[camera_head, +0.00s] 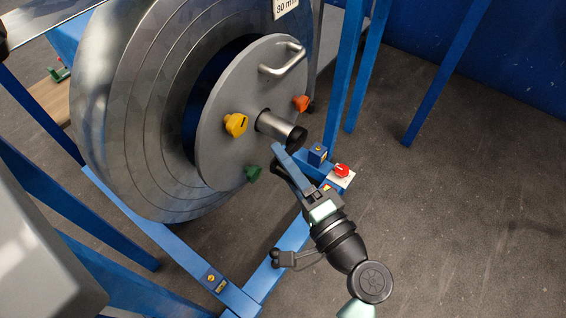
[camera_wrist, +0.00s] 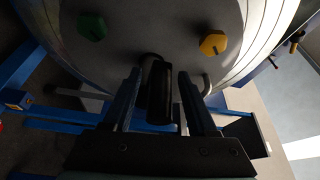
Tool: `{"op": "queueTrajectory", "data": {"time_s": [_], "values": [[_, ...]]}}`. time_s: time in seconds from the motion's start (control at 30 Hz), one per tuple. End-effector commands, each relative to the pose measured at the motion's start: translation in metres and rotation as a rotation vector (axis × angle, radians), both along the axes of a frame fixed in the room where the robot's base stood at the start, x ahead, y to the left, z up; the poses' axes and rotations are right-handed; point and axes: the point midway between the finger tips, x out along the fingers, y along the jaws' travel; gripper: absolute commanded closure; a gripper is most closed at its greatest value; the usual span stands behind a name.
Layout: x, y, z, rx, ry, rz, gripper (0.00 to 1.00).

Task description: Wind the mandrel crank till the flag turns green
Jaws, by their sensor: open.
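The mandrel's grey disc (camera_head: 222,125) stands in front of a large metal coil in the head view. A short silver shaft (camera_head: 270,122) with a black end sticks out of it. My gripper (camera_head: 287,165) is at the lower right of the shaft. In the wrist view my gripper (camera_wrist: 155,95) is open, with a blue finger on each side of a black cylindrical grip (camera_wrist: 160,92), apparently the crank's handle. I cannot tell whether either finger touches it. I cannot make out the flag or its colour.
The disc carries a yellow knob (camera_head: 235,125), an orange knob (camera_head: 300,103), a green knob (camera_head: 252,174) and a silver U-handle (camera_head: 284,62). A red switch (camera_head: 341,170) sits beside my gripper on the blue frame (camera_head: 285,240). The floor at right is clear.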

Motion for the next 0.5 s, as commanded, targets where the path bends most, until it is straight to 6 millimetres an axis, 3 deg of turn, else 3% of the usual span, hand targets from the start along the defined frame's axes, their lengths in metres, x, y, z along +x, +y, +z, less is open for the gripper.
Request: {"op": "queueTrajectory", "data": {"time_s": [0.37,0.5], "values": [[0.005,0.0036,0.0001,-0.001,0.0,0.0,0.42],[0.0049,0.0034,0.0001,-0.001,0.0,0.0,0.67]]}}
